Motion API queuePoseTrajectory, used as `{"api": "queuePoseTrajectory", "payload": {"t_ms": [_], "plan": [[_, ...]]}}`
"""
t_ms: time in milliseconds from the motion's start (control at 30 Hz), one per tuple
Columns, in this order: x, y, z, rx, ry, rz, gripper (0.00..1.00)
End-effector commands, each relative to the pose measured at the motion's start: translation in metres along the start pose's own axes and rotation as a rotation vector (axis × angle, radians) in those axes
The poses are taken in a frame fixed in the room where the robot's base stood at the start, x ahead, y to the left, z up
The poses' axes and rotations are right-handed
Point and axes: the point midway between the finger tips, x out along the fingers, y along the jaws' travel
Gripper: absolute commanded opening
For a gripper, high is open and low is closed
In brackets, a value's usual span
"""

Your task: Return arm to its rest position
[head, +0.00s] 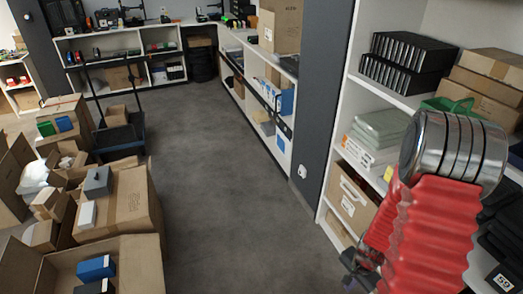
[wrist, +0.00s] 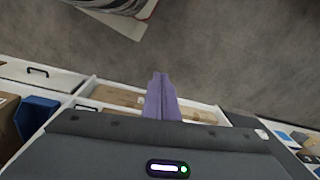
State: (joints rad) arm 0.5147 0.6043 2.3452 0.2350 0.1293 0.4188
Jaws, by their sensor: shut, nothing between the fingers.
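My gripper (wrist: 160,82) shows in the wrist view as two purple fingers pressed together, with nothing between them. It is over grey floor and the edge of a white shelf unit. In the head view, my arm with its red ribbed sleeve (head: 432,225) and shiny metal joint (head: 452,150) fills the right side, in front of the shelves. A dark part at its lower end (head: 360,270) is at the bottom edge, and the fingertips cannot be made out there.
A white shelf unit (head: 338,150) with black boxes (head: 405,62) and cartons stands close behind my arm at right. Open cartons (head: 125,205) crowd the left. A dark trolley (head: 120,138) stands beyond them. The grey floor (head: 225,190) between is clear.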

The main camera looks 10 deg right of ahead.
Motion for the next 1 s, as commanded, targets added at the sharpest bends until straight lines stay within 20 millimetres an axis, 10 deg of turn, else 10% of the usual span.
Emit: {"api": "queuePoseTrajectory", "payload": {"t_ms": [1000], "plan": [[-0.222, -0.029, 0.099, -0.777, -0.058, -0.007, 0.0]]}}
